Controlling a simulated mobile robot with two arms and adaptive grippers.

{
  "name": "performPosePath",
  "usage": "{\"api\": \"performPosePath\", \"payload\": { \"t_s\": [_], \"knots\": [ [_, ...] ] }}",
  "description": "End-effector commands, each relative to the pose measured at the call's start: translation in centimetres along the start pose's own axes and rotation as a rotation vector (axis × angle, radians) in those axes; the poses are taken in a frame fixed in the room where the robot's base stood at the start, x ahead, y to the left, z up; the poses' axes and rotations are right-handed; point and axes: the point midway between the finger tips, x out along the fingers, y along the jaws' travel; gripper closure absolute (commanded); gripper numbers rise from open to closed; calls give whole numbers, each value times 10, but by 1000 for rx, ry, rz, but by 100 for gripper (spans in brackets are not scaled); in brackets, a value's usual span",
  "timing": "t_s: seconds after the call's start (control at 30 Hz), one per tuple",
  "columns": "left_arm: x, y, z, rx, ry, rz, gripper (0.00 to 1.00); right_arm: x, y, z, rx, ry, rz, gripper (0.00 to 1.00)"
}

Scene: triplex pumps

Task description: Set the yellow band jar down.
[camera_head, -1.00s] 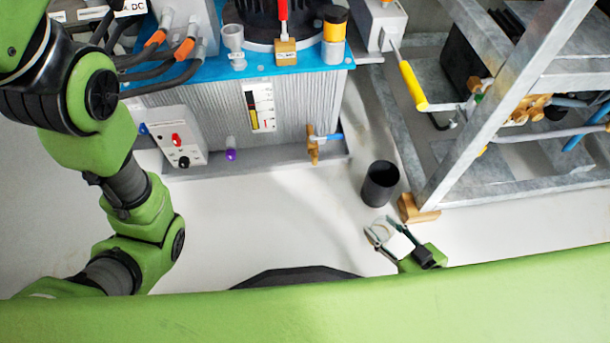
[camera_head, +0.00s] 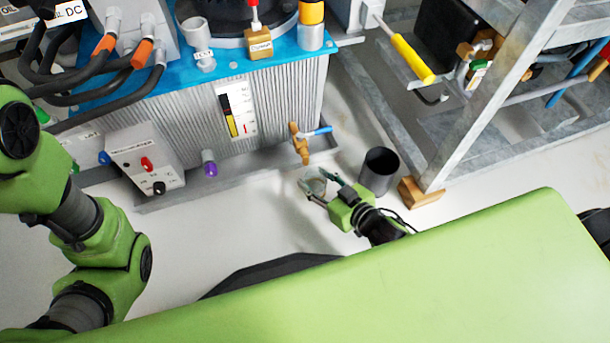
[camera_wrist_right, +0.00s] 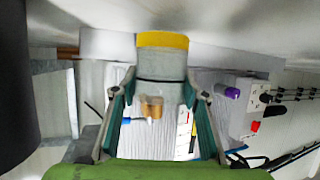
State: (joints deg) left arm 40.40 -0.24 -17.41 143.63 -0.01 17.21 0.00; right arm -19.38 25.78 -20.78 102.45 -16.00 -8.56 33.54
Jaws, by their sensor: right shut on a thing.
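The yellow band jar (camera_wrist_right: 162,66) is a pale grey, see-through jar with a yellow band near its far end. In the right wrist view it stands out between the two fingers of my right gripper (camera_wrist_right: 161,100), which is shut on it. In the head view the jar (camera_head: 314,182) looks pale and small at the tips of my right gripper (camera_head: 326,190), in front of the pump unit and left of a dark cup. The yellow band is hard to make out there. I cannot tell its height above the floor. My left gripper is outside the views.
The dark cup (camera_head: 380,170) stands close to my right gripper. A brass valve (camera_head: 300,142) with a blue handle sticks out from the ribbed tank (camera_head: 190,122). A metal frame (camera_head: 480,150) stands on a wooden block (camera_head: 418,193) at right. Pale floor (camera_head: 225,222) is clear at centre left.

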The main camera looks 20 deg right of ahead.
Motion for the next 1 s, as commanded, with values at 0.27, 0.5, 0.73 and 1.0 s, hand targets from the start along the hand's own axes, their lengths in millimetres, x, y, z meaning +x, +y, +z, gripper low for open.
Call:
{"api": "performPosePath", "payload": {
  "t_s": [0.27, 0.5, 0.73, 1.0],
  "knots": [
    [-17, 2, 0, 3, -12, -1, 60, 26, 0, -9, -1, 5, -1, 80],
    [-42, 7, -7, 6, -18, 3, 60, 49, 0, -4, 1, -2, 0, 80],
    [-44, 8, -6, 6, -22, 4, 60, 49, 0, -5, 1, 0, 0, 80],
    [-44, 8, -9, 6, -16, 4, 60, 50, 0, -2, 2, -1, 1, 80]
  ]
}}
